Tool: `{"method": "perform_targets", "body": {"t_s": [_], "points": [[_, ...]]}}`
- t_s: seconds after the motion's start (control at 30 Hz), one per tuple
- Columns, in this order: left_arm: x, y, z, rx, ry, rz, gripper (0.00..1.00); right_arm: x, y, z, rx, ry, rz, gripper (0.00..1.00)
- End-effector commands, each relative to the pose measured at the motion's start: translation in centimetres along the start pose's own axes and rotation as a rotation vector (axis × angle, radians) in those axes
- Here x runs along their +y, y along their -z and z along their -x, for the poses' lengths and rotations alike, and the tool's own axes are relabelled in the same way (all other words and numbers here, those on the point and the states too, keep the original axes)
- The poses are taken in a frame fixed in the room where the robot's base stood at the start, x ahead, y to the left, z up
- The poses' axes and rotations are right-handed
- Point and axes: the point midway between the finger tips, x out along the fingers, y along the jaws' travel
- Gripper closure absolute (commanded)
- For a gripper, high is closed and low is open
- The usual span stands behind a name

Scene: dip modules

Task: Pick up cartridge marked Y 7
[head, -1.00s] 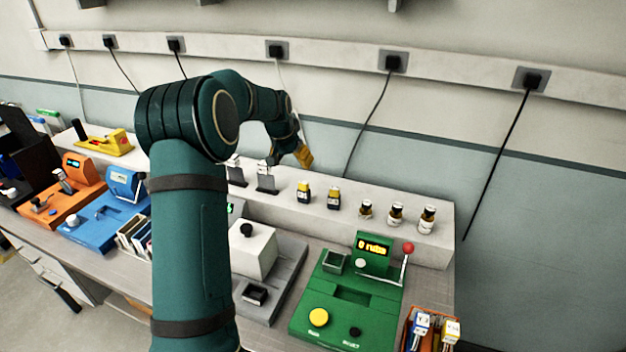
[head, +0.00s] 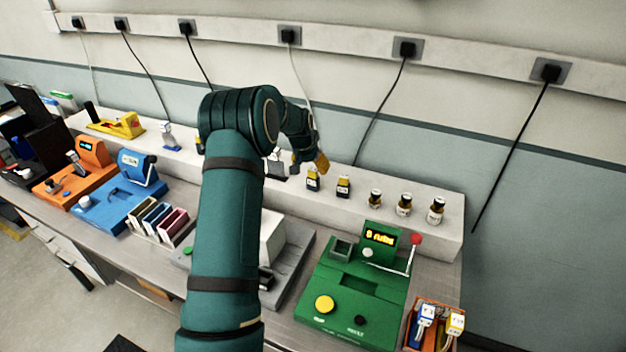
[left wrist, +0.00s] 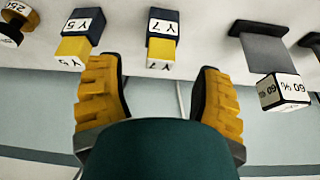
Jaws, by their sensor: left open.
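The cartridge marked Y 7 (left wrist: 162,27) has a dark blue body, a white label and a yellow part. It stands on the pale shelf, and in the head view it is the left one of two such cartridges (head: 313,181). My left gripper (head: 309,163) is right by it. In the left wrist view the open yellow fingers (left wrist: 153,68) are spread to either side of Y 7, with nothing held. I cannot tell whether they reach around it. My right gripper is not in view.
A similar cartridge marked Y 5 (left wrist: 83,25) stands beside Y 7. A white-labelled block (left wrist: 284,91) on a dark stand is on the other side. Small brown bottles (head: 404,204) stand along the shelf (head: 453,232). A green machine (head: 350,290) sits in front.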

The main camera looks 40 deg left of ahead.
Motion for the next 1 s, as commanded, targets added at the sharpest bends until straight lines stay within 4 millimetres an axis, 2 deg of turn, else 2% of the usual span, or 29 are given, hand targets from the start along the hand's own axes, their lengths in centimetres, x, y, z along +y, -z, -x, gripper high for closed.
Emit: {"method": "perform_targets", "body": {"t_s": [0.1,0.2,0.5,0.53,0.57,0.7,1.0], "points": [[0.0,-0.1,-1.8,-0.003,0.000,0.001,0.33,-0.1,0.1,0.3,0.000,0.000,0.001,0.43],[0.0,-0.1,-2.8,-0.002,0.000,0.000,0.33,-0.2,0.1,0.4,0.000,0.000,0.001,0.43],[0.0,-0.1,-3.2,0.000,0.000,-0.001,0.33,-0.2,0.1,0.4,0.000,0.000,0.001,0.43],[0.0,-0.1,-3.2,0.000,0.000,-0.001,0.39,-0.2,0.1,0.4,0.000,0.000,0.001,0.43],[0.0,-0.1,-3.2,0.000,0.000,-0.001,0.49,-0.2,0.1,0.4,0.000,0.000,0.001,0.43],[0.0,-0.1,-3.2,0.000,0.000,-0.001,0.98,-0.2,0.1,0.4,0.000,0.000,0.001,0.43],[0.0,-0.1,-3.2,-0.001,0.000,-0.001,1.00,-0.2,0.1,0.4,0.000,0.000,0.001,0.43]]}}
